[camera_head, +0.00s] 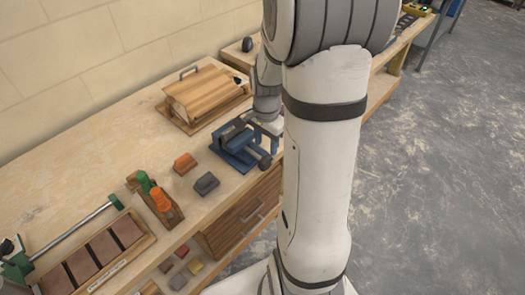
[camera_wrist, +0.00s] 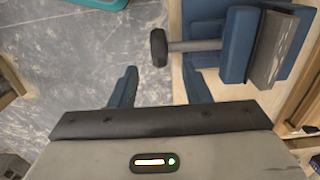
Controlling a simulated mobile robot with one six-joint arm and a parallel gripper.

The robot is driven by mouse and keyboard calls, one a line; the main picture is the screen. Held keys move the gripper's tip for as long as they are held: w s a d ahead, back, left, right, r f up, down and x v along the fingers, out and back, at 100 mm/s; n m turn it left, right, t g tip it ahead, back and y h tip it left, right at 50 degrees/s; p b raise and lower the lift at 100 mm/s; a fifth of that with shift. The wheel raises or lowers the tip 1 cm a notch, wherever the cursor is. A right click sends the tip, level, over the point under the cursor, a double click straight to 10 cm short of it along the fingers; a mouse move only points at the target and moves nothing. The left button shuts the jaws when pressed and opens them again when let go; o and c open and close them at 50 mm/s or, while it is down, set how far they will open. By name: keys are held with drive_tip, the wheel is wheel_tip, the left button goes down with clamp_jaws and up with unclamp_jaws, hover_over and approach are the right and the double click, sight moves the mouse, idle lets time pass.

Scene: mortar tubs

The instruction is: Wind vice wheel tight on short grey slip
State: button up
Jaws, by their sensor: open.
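The blue vice (camera_head: 238,146) stands near the bench's front edge, partly behind my arm. In the wrist view its black wheel (camera_wrist: 158,47) sits on the end of a grey screw (camera_wrist: 195,45) that runs to a blue jaw (camera_wrist: 237,46). A grey slip (camera_wrist: 271,49) stands beside that jaw, between the vice's jaws; I cannot tell whether it is gripped firmly. My gripper (camera_wrist: 160,87) is open, with two blue fingers apart and nothing between them. The wheel lies ahead of the fingertips, roughly centred between them in the picture, apart from both.
An orange block (camera_head: 185,163) and a dark grey block (camera_head: 207,183) lie left of the vice. A wooden box (camera_head: 205,92) stands behind it. A plane (camera_head: 157,198) and a slotted tray (camera_head: 95,258) are further left. Clear floor (camera_head: 440,150) lies to the right.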

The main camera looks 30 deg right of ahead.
sight(265, 157)
wheel_tip(265, 157, down, 7)
drive_tip(key=shift+f, duration=0.1)
idle(0.3)
